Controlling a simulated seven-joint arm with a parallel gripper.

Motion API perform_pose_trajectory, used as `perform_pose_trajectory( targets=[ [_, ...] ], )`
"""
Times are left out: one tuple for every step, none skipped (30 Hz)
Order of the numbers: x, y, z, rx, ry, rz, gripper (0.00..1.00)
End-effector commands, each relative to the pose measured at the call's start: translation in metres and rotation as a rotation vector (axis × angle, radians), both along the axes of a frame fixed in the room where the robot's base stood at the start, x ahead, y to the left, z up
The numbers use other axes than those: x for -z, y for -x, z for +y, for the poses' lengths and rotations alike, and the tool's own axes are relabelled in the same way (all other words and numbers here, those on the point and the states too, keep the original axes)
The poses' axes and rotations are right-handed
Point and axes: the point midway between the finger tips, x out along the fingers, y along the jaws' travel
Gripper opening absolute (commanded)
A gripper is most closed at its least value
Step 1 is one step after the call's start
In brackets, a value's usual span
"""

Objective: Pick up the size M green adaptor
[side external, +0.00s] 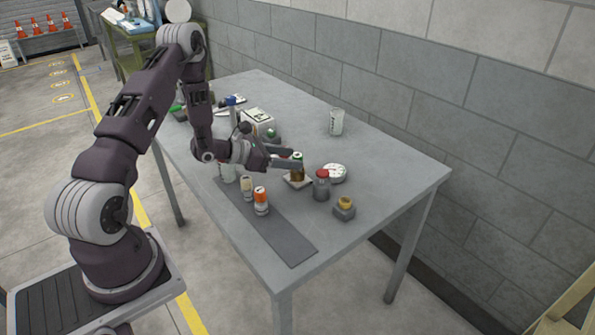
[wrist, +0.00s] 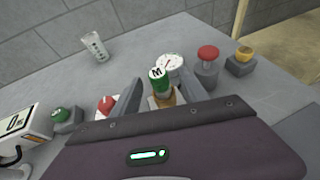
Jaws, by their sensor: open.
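The size M green adaptor (wrist: 160,77) has a green top marked "M" and a brown-gold lower part. It stands upright on a small pale base and also shows in the side external view (side external: 297,167). My gripper (wrist: 158,90) is open, with one finger on each side of the adaptor in the wrist view. In the side external view my gripper (side external: 298,157) points at the adaptor from the left, its fingers level. The adaptor's lower part is partly hidden by my gripper's body in the wrist view. I cannot tell whether the fingers touch it.
A red-topped grey item (side external: 321,185), a yellow-topped block (side external: 344,208) and a white round dial (side external: 334,172) stand close beyond the adaptor. A clear cup (side external: 337,122) stands near the wall.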

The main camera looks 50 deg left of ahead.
Motion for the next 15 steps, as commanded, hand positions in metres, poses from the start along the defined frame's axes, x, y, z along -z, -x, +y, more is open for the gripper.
perform_pose_trajectory(
  targets=[
    [0.002,-0.006,-0.002,0.004,0.0,-0.001,0.52],
    [0.004,-0.01,-0.003,0.004,-0.001,0.0,0.52],
    [0.008,-0.016,-0.004,0.003,0.0,-0.001,0.52],
    [0.01,-0.02,-0.005,0.003,0.0,-0.001,0.52],
    [0.013,-0.025,-0.006,0.004,0.001,-0.001,0.52],
    [0.018,-0.032,-0.007,0.003,0.001,0.0,0.52],
    [0.021,-0.037,-0.008,0.003,0.001,-0.001,0.52],
    [0.022,-0.042,-0.009,0.004,0.0,-0.001,0.52],
    [0.025,-0.047,-0.011,0.004,0.0,-0.001,0.52],
    [0.026,-0.05,-0.011,0.004,0.001,-0.001,0.52],
    [0.027,-0.053,-0.012,0.003,0.0,-0.001,0.52],
    [0.027,-0.054,-0.012,0.003,0.001,-0.001,0.52],
    [0.027,-0.055,-0.012,0.002,0.001,0.0,0.52],
    [0.027,-0.055,-0.012,0.002,0.001,0.0,0.52],
    [0.027,-0.055,-0.012,0.002,0.001,0.0,0.52]
  ],
)
